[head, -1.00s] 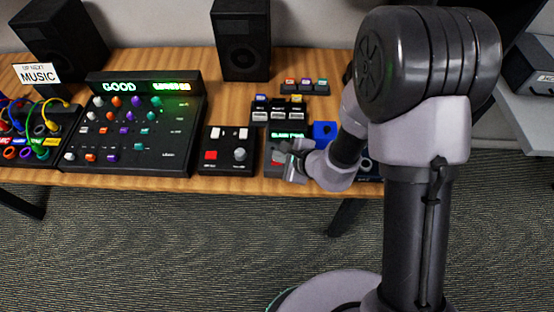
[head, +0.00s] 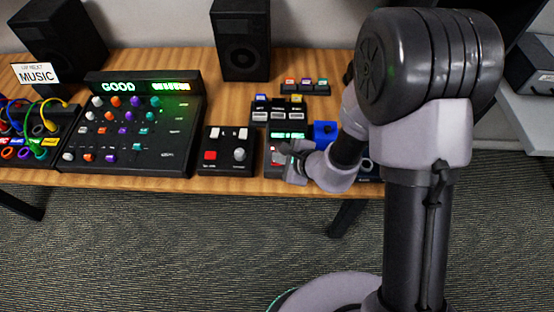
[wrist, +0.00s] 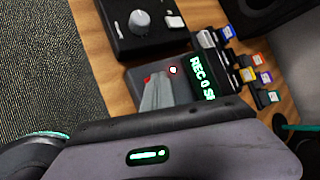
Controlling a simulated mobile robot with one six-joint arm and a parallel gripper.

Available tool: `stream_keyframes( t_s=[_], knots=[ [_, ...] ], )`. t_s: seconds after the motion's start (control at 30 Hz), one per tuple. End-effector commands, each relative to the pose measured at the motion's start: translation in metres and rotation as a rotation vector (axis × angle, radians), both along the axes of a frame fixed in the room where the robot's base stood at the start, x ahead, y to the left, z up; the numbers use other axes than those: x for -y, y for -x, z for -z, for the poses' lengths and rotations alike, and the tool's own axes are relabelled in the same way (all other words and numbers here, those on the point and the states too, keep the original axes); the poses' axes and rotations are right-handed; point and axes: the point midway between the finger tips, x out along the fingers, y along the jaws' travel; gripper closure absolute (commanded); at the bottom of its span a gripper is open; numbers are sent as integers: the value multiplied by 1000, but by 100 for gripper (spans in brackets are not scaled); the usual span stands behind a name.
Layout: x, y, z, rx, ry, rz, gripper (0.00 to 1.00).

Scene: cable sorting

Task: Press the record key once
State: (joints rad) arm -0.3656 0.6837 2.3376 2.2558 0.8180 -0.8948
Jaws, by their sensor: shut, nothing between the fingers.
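The recorder (wrist: 130,72) is a dark grey box on the table's front edge. Its green display (wrist: 203,76) reads "REC 0 S" in the wrist view, with the end cut off. The red record key (wrist: 147,79) shows at the fingertips, partly covered by them. A small white light (wrist: 173,70) is beside it. My gripper (wrist: 158,80) is shut and empty, its fingertips over the key; I cannot tell whether they touch it. In the head view my gripper (head: 287,164) hides much of the recorder, and its display (head: 288,135) shows lit green behind.
A black box with a red button and a grey knob (head: 240,154) stands just left of the recorder. The mixer console (head: 130,135) is farther left. Small cartridges (head: 306,84) and a blue block (head: 325,130) lie behind and right. Two speakers (head: 241,40) stand at the back.

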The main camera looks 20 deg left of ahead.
Motion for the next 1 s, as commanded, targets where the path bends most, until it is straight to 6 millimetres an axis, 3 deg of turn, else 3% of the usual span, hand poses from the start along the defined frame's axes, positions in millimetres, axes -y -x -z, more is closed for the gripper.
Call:
stream_keyframes(
  t_s=[0.33,0.7,1.0],
  knots=[
    [0,0,-15,-1,0,1,100],
    [0,0,-18,0,0,0,100],
    [0,0,-47,1,0,-1,100]
  ],
)
